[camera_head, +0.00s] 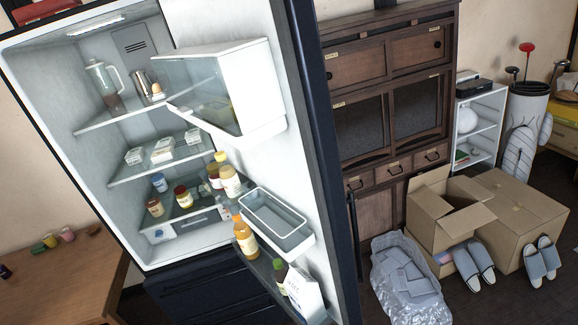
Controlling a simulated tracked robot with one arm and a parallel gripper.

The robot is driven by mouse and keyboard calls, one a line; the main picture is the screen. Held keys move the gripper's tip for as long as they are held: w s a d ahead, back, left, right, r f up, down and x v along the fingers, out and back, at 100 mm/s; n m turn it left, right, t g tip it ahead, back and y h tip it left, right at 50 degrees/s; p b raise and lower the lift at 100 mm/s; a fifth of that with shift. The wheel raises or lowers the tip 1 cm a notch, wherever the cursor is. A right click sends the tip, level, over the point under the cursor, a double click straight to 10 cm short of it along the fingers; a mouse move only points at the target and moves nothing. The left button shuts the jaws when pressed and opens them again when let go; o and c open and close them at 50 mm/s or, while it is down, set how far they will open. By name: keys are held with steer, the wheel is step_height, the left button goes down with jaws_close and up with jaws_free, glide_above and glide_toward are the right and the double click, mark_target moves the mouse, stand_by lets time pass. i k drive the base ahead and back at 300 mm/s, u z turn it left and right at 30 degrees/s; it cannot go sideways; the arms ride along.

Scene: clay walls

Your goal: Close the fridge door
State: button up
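The fridge (95,130) stands at the left with its lit white inside showing; the picture is tilted. Its door (290,165) stands wide open, reaching toward me at the middle, with its white inner face and dark blue edge in view. The door carries a clear-fronted upper bin (235,90), an empty grey middle bin (278,222) and a lower shelf with bottles and a white carton (300,290). Glass shelves inside hold a jug (104,85), jars and small packs. My gripper is not in view, so its distance from the door cannot be told.
Right of the door stand a dark wooden cabinet (390,90), cardboard boxes (520,215), a plastic bag of grey pieces (408,280), slippers (475,265) and a white shelf (482,125). A wooden table (65,285) is at the lower left.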

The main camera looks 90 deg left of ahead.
mark_target(266, 55)
steer(key=z, duration=0.1)
steer(key=i, duration=3.05)
steer(key=u, duration=2.4)
steer(key=i, duration=0.15)
steer(key=u, duration=2)
steer(key=i, duration=0.5)
steer(key=z, duration=0.15)
